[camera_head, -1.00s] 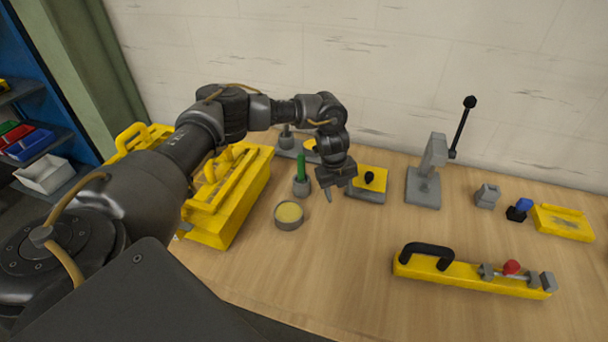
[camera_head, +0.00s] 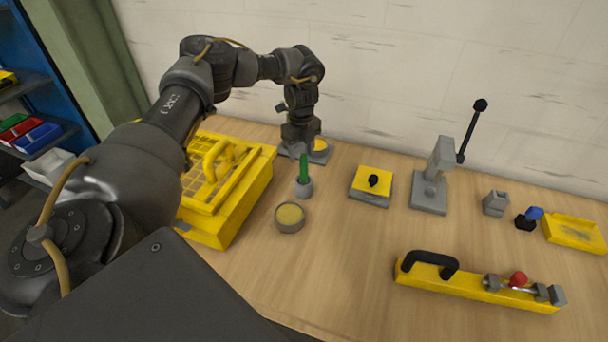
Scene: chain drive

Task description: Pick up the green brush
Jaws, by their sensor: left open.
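The green brush (camera_head: 304,168) stands upright in a small grey holder (camera_head: 304,189) on the wooden table, right of the yellow toolbox. My left gripper (camera_head: 301,154) points down right at the top of the brush handle. Its fingers are open, but the fingertips are small and dark, so I cannot tell if the handle is between them or just in front. My right gripper is out of view.
A round tin (camera_head: 290,217) stands in front of the holder. The yellow toolbox (camera_head: 225,195) is to the left. A yellow-topped block (camera_head: 371,184) and a grey lever press (camera_head: 434,180) stand to the right. A yellow fixture (camera_head: 470,284) lies at front right.

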